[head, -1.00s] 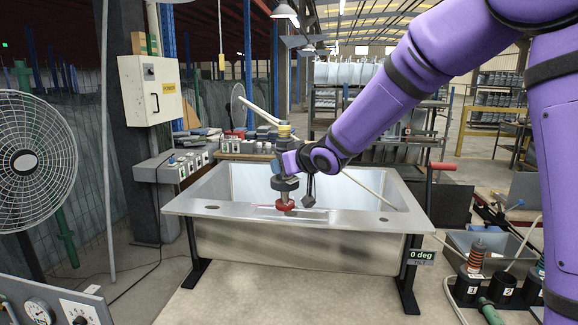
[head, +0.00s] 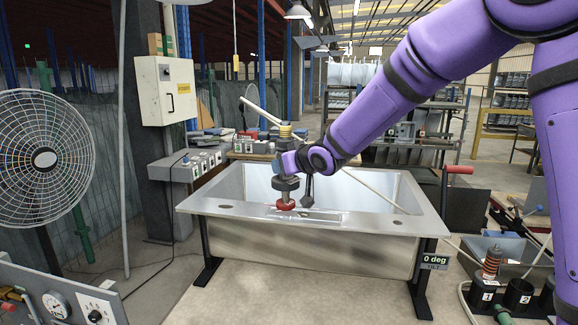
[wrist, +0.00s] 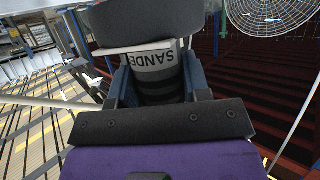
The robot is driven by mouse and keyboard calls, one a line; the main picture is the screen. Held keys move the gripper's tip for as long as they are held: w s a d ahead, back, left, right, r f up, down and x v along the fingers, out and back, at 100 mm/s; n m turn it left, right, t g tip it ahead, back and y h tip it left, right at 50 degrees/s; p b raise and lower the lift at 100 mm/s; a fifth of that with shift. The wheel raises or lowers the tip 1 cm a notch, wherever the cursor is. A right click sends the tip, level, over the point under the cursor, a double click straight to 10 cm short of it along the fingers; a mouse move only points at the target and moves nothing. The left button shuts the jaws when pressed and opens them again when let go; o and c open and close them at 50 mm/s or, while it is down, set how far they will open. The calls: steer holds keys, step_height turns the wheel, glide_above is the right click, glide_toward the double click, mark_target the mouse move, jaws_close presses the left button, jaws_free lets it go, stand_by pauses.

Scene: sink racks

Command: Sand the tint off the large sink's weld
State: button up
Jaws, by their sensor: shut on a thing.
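The large steel sink (head: 300,235) sits level on a dark stand, with a sign (head: 435,261) reading "0 deg" at its front right. My gripper (head: 287,180) is shut on the sander, an upright tool with a red disc (head: 286,205) at its lower end. The disc is at the sink's front rim, beside a narrow bright strip (head: 318,216); whether it touches the steel is hard to tell. The wrist view shows the sander's grey body (wrist: 155,75), lettered "SANDE", between my jaws. The tint on the weld is too small to make out, and part of the rim is hidden.
A large fan (head: 45,160) stands at the left, above a gauge panel (head: 65,300). A white control box (head: 166,90) hangs on a post behind. Black numbered holders (head: 487,294) stand at the lower right. A red-handled lever (head: 458,170) rises at the sink's right. The floor in front is clear.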

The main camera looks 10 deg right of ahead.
steer(key=shift+w+a, duration=0.3)
steer(key=shift+a, duration=0.5)
steer(key=shift+a+r, duration=0.1)
steer(key=shift+w+a, duration=0.3)
steer(key=shift+a, duration=0.7)
step_height(320, 180, up, 7)
steer(key=a, duration=0.1)
steer(key=shift+w+a, duration=0.3)
steer(key=shift+s, duration=0.1)
